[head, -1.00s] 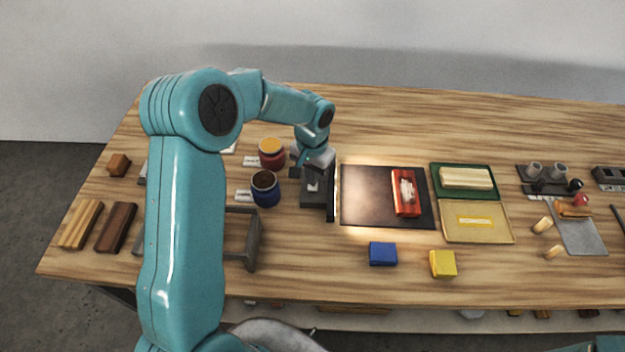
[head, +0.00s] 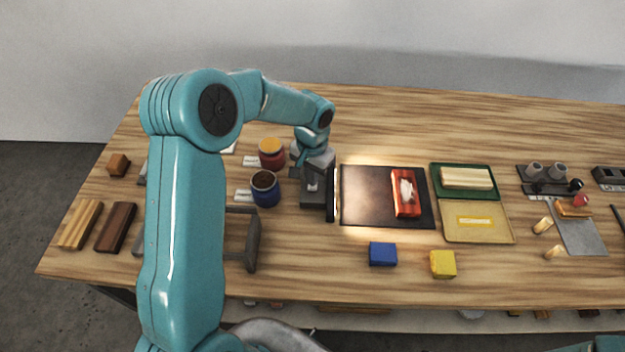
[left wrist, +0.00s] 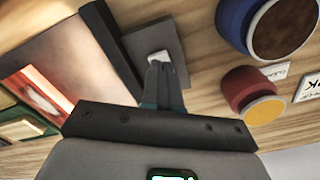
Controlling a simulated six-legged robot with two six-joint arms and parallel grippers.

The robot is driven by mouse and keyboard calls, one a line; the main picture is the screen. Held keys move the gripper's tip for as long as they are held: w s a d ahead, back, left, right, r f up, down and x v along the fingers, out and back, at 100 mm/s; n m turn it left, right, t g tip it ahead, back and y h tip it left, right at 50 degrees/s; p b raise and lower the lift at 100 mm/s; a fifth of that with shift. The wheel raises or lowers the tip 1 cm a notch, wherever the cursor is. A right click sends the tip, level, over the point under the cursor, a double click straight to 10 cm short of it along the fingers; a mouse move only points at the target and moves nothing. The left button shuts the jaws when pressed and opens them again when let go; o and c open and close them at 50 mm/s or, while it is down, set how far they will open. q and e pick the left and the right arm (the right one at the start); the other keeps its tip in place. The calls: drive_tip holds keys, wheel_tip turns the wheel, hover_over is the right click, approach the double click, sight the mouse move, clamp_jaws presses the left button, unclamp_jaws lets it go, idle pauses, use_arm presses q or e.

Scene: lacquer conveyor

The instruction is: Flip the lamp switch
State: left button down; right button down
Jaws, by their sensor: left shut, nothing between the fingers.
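The lamp is a dark upright panel (head: 331,194) on a grey base (head: 310,199), and its light falls on the dark mat beside it. In the left wrist view, the grey base (left wrist: 172,36) carries a small white switch (left wrist: 159,56). My left gripper (head: 315,178) is over the base, just left of the panel. In the left wrist view its fingers (left wrist: 160,72) are shut and empty, with their tips at the switch; I cannot tell whether they touch it. The fingers hide part of the switch. My right gripper is out of view.
A blue jar (head: 265,190) and a red jar (head: 271,154) stand close left of the lamp. The dark mat (head: 370,195) holds a red block (head: 405,193). Blue (head: 383,254) and yellow (head: 443,264) blocks lie in front. The table behind the mat is clear.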

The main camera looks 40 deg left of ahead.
use_arm(q)
drive_tip(key=shift+f+b, duration=0.85)
drive_tip(key=shift+f, duration=0.15)
idle(0.3)
drive_tip(key=shift+w+r+p, duration=0.1)
drive_tip(key=shift+r+p, duration=0.3)
drive_tip(key=shift+r, duration=0.1)
wheel_tip(320, 180, up, 3)
drive_tip(key=shift+r+p, duration=0.15)
drive_tip(key=shift+p, duration=0.85)
drive_tip(key=shift+r+p, duration=0.45)
drive_tip(key=shift+r, duration=0.2)
drive_tip(key=shift+r+p, duration=0.4)
drive_tip(key=shift+r, duration=0.35)
drive_tip(key=shift+f, duration=0.1)
